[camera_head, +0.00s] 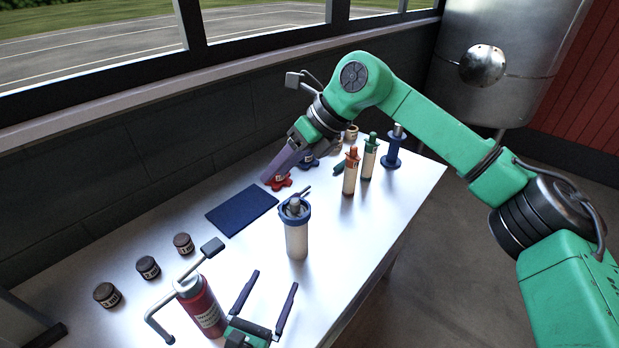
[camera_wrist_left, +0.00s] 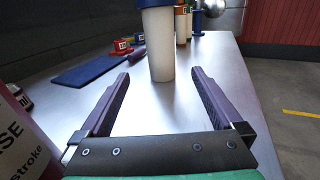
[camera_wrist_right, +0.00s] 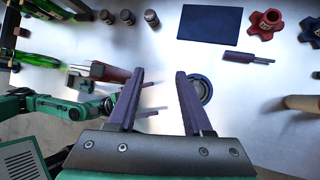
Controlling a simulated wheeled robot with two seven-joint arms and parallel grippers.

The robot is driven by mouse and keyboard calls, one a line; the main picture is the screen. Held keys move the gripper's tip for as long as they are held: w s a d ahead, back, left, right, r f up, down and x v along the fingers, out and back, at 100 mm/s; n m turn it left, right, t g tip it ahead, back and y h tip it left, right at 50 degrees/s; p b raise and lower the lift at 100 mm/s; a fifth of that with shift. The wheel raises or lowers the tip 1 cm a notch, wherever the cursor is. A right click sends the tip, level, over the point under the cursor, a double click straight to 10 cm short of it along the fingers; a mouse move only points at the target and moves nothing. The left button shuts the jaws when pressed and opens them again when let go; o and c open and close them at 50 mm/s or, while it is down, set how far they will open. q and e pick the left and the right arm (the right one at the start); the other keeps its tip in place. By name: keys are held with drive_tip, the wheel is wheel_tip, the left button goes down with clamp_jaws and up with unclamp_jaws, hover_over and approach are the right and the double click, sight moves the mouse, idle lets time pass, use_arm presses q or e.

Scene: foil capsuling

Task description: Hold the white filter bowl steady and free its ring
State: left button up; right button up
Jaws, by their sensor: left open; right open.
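The white filter bowl (camera_head: 297,242) stands upright near the middle of the table, its blue ring (camera_head: 305,213) around the top. My left gripper (camera_head: 273,278) is open in front of the bowl. In the left wrist view the bowl (camera_wrist_left: 160,50) stands just beyond the fingertips, roughly centred between them, and the ring (camera_wrist_left: 153,4) is cut by the top edge. My right gripper (camera_head: 272,176) is open above and behind the bowl; only part of its fingers shows there. In the right wrist view the ring (camera_wrist_right: 205,88) lies by the right-hand finger, which partly hides it.
A red bottle (camera_head: 205,310) with a bent lever stands left of my left gripper. A dark blue mat (camera_head: 242,210) lies behind the bowl. Small dark jars (camera_head: 148,267) line the left. Orange-capped (camera_head: 351,175) and green-capped (camera_head: 370,160) cylinders stand at the right. Red knobs (camera_wrist_right: 267,23) lie behind.

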sight(293, 245)
use_arm(q)
drive_tip(key=shift+w+d, duration=0.15)
drive_tip(key=x, duration=1.4)
drive_tip(key=shift+w+d, duration=0.1)
drive_tip(key=shift+w, duration=0.05)
use_arm(e)
drive_tip(key=d+f+t+h, duration=0.1)
drive_tip(key=d+f+h, duration=0.2)
drive_tip(key=d+h, duration=0.1)
drive_tip(key=shift+w+d+f+n, duration=0.2)
drive_tip(key=shift+w+d+n, duration=0.1)
drive_tip(key=shift+d, duration=0.45)
drive_tip(key=shift+s, duration=0.1)
use_arm(q)
clamp_jaws()
